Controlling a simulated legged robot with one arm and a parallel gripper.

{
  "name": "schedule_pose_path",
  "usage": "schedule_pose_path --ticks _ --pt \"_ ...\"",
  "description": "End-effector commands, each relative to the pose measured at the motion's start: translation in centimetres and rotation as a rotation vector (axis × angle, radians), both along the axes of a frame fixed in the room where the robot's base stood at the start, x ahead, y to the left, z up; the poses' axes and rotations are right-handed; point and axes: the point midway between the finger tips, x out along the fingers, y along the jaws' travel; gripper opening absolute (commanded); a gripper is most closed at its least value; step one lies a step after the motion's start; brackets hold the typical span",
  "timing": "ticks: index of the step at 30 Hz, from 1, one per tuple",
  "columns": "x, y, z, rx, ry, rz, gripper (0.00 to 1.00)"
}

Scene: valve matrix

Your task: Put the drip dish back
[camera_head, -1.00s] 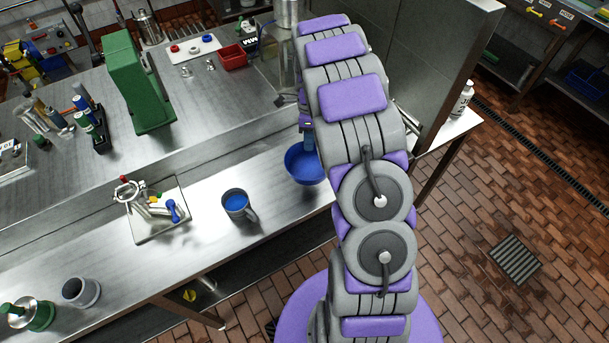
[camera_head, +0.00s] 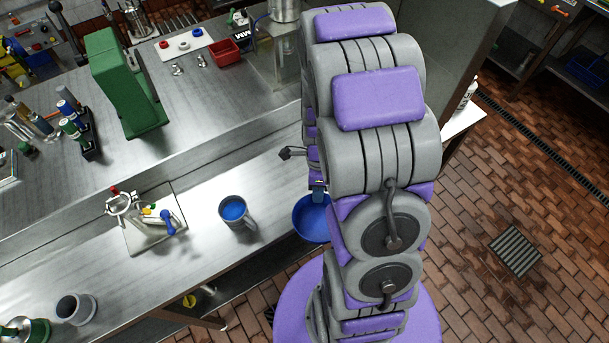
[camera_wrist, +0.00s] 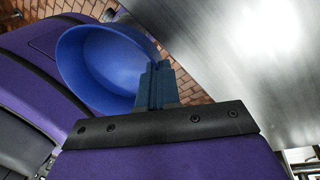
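The drip dish looks to be the blue round bowl (camera_head: 311,220), partly hidden behind my arm in the head view. It hangs at the front edge of the steel bench, close to my purple base. In the wrist view the bowl (camera_wrist: 105,65) shows its hollow inside. My gripper (camera_head: 318,187) is above the bowl's near rim in the head view. In the wrist view its dark fingers (camera_wrist: 156,82) are together on the bowl's rim, so it is shut on the bowl.
A grey mug with blue inside (camera_head: 237,212) stands on the steel bench (camera_head: 190,198), left of the bowl. A small valve fixture (camera_head: 148,220) is further left. A grey cup (camera_head: 74,308) stands near the bench's front left. Brick floor is open at right.

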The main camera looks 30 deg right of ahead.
Motion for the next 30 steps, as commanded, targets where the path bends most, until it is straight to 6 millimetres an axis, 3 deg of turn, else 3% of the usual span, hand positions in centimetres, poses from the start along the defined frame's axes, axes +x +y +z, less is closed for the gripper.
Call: schedule_pose_path --ticks 5,21,30 --pt "1.6 -0.4 -0.4 0.002 0.002 0.002 0.0" --pt "11.3 -3.5 -1.4 0.001 0.001 0.002 0.0" --pt "14.2 -4.4 -1.5 0.002 0.002 0.001 0.0"
